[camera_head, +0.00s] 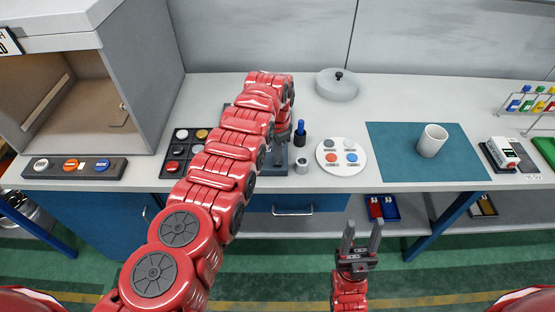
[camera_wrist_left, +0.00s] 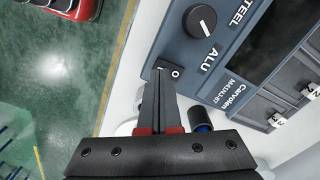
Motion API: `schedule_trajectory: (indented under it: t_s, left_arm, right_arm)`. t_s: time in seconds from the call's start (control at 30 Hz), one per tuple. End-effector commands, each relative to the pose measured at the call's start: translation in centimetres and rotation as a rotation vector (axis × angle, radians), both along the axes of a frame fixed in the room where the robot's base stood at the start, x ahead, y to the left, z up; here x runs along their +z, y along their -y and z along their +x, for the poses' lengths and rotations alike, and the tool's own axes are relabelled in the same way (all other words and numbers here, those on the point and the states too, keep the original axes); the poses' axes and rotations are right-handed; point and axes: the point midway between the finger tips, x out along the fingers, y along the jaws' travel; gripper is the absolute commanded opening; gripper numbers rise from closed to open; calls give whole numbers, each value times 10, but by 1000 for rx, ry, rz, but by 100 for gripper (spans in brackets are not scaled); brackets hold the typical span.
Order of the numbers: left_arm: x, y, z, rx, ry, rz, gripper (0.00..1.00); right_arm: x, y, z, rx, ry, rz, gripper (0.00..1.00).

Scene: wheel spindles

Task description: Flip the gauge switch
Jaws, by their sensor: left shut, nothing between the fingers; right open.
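The gauge (camera_wrist_left: 215,68) is a blue-grey box with a black knob (camera_wrist_left: 201,20) marked STEEL and ALU in the left wrist view. Its small black rocker switch (camera_wrist_left: 174,71) sits at the box's edge, with a white O showing and its other end partly hidden by my fingertips. My left gripper (camera_wrist_left: 159,78) is shut and empty, its tips at the switch; I cannot tell whether they touch it. In the head view my left arm hides most of the gauge, and the left gripper (camera_head: 279,155) points down over it. My right gripper (camera_head: 363,224) is open and empty in front of the bench.
A blue-capped bottle (camera_head: 300,134) and a small metal cylinder (camera_head: 302,166) stand close to the left gripper. A white round plate (camera_head: 341,169) with coloured discs lies to the right. A white mug (camera_head: 432,141) stands on a teal mat (camera_head: 390,158). A grey cabinet (camera_head: 140,75) stands left.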

Motion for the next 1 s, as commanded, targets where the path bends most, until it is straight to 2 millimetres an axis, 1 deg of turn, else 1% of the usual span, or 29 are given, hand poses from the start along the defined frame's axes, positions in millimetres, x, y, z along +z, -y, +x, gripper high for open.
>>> schedule_trajectory:
  t_s: [0.37,1.0]
  left_arm:
    - [0,0,0,0,0,0,0]
    - [-10,0,0,0,0,0,0]
  right_arm:
    - [0,0,0,0,0,0,50]
    - [-10,0,0,0,0,0,50]
